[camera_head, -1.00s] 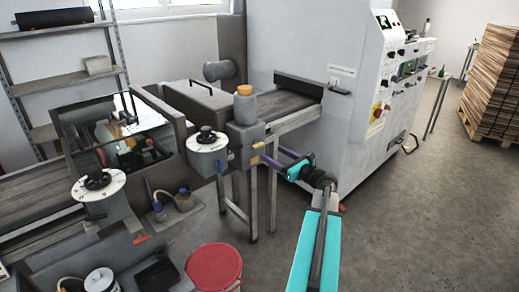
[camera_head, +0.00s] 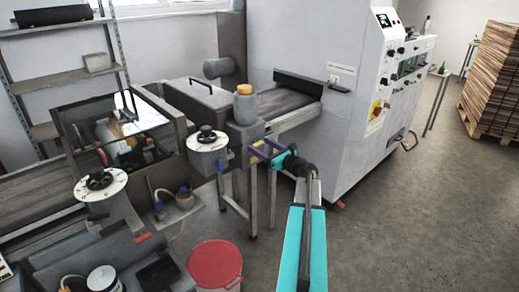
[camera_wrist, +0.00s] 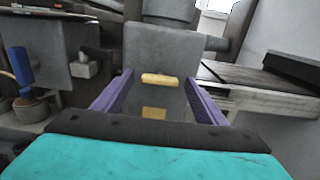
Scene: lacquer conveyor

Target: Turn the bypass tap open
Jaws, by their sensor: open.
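A grey block-shaped housing (camera_wrist: 158,55) fills the middle of the wrist view. A short yellow bar (camera_wrist: 160,80), seemingly the tap's handle, lies level across its face. A second yellow patch (camera_wrist: 153,113) shows lower on the face; I cannot tell if it is a label. My gripper (camera_wrist: 158,77) is open, with one purple finger on each side of the yellow bar and gaps between. In the head view my gripper (camera_head: 260,151) is at the right side of the grey housing (camera_head: 241,135), below an orange-capped bottle (camera_head: 244,104). The fingers hide most of the yellow parts there.
Two white dials with black knobs (camera_head: 207,139) (camera_head: 98,181) stand left of the housing. A conveyor (camera_head: 285,100) runs behind it into a large white machine (camera_head: 330,110). A red-lidded bucket (camera_head: 215,264) stands on the floor below.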

